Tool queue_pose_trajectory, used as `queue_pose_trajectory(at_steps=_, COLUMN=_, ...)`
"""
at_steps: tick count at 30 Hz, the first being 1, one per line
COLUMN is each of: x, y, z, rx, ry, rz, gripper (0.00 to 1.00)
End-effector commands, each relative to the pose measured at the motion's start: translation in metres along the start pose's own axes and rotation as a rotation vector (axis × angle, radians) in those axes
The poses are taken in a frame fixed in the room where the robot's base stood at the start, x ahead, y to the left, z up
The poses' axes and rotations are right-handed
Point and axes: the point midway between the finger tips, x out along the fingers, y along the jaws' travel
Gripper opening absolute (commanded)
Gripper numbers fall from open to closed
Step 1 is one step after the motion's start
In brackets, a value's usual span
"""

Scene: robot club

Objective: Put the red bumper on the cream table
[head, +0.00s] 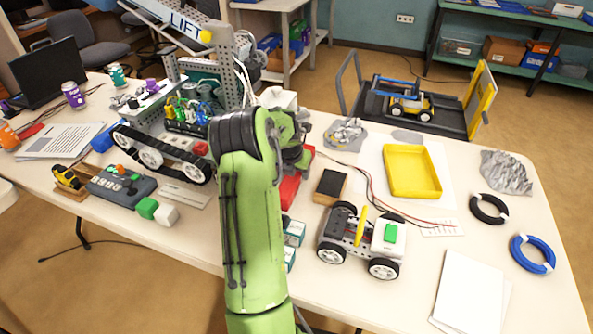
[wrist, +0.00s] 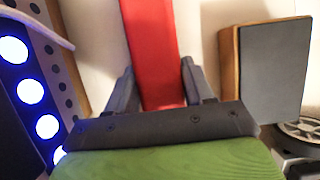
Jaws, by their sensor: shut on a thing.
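The red bumper (wrist: 150,45) is a long red bar running up the middle of the wrist view. My gripper (wrist: 160,85) is shut on it, with a dark finger on each side. In the head view the red bumper (head: 289,190) shows beside my green arm, which hides part of it. My gripper (head: 297,150) is partly hidden there too. The cream table (head: 425,258) spreads under the bumper and most other objects. I cannot tell whether the bumper touches the tabletop.
A dark-topped wooden block (head: 330,186) is close right of the bumper and shows in the wrist view (wrist: 270,65). A white wheeled car (head: 360,240) stands in front. A yellow tray (head: 411,170) is farther right. A tracked robot (head: 165,155) is left. Bare tabletop lies near the right front.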

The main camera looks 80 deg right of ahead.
Motion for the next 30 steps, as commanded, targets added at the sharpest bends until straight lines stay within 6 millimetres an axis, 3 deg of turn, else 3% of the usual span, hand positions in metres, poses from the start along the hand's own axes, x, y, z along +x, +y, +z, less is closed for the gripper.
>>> queue_pose_trajectory(at_steps=13, x=0.0051, y=0.0005, z=0.001, rx=0.0, ry=-0.002, rz=0.001, gripper=0.14)
queue_pose_trajectory(at_steps=14, x=0.0051, y=0.0005, z=0.0009, rx=0.0, ry=-0.002, rz=0.001, gripper=0.57)
queue_pose_trajectory(at_steps=18, x=0.0052, y=0.0004, z=0.0008, rx=0.0, ry=-0.001, rz=0.001, gripper=0.78)
queue_pose_trajectory(at_steps=19, x=0.0053, y=0.0004, z=0.0007, rx=0.0, ry=-0.001, rz=0.001, gripper=0.82)
queue_pose_trajectory(at_steps=30, x=0.0012, y=0.0004, z=0.002, rx=0.0, ry=0.0, rz=0.001, gripper=0.82)
